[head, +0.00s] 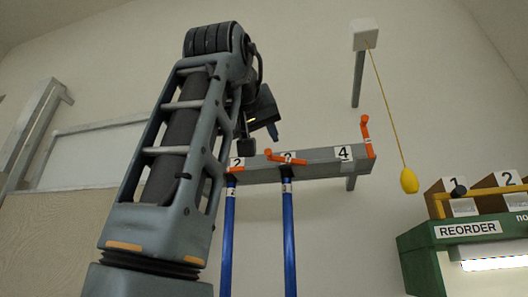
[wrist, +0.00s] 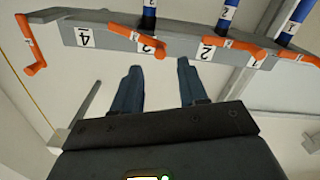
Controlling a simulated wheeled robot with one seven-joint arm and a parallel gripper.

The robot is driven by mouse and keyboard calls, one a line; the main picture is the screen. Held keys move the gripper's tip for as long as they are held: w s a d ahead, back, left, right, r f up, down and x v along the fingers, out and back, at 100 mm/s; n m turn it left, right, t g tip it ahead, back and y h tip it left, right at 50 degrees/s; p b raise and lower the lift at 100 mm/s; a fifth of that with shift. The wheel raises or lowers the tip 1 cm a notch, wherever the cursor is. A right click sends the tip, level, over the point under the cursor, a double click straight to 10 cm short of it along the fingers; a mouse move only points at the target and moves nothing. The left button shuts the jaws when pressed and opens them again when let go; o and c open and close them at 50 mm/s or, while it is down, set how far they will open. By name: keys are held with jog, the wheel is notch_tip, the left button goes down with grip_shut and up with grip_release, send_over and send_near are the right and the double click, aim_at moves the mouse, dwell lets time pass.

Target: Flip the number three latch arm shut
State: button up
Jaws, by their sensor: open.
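The number three latch arm (head: 287,158) is orange and lies nearly level across the front of the grey rail (head: 325,164), above a blue rod (head: 289,230). It partly covers its number plate. In the wrist view the same latch arm (wrist: 136,38) slants across the rail, over the rod's end. My gripper (wrist: 158,84) is open and empty, its two fingers pointing toward the rail with a gap before it. In the head view my gripper (head: 272,131) is just above the rail, apart from the latch arm.
The number four latch arm (head: 367,136) stands up at the rail's right end. The number two latch arm (wrist: 235,47) lies across the rail. A yellow cord with a yellow pull (head: 409,181) hangs to the right, near a green REORDER stand (head: 430,236).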

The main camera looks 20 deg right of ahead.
aim_at(268, 151)
jog(key=shift+p+x, duration=0.85)
jog(key=shift+x, duration=2.35)
jog(key=shift+c, duration=0.3)
grip_shut()
